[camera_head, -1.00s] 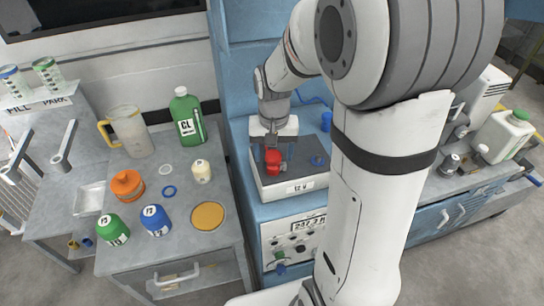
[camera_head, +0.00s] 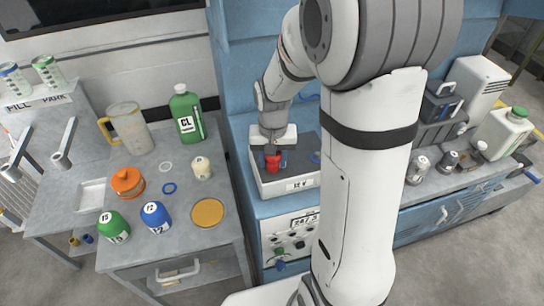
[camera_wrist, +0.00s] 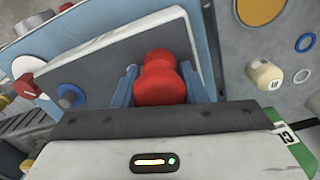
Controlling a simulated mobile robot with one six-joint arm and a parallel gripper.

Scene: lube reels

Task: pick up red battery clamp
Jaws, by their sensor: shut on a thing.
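The red battery clamp (camera_head: 271,162) is in my gripper (camera_head: 272,158) above the grey-topped battery box (camera_head: 299,185). In the wrist view the red clamp (camera_wrist: 159,80) sits between my two blue-grey fingers, which close on it from both sides. My gripper (camera_wrist: 160,88) is shut on it. I cannot tell whether the clamp still touches the box top. The clamp's underside is hidden.
The box stands on a blue cabinet with a front panel of knobs (camera_head: 291,240). On the left table stand a green CL bottle (camera_head: 187,115), a clear jug (camera_head: 128,128), an orange container (camera_head: 127,183) and a tan disc (camera_head: 207,213). A white jug (camera_head: 505,133) stands right.

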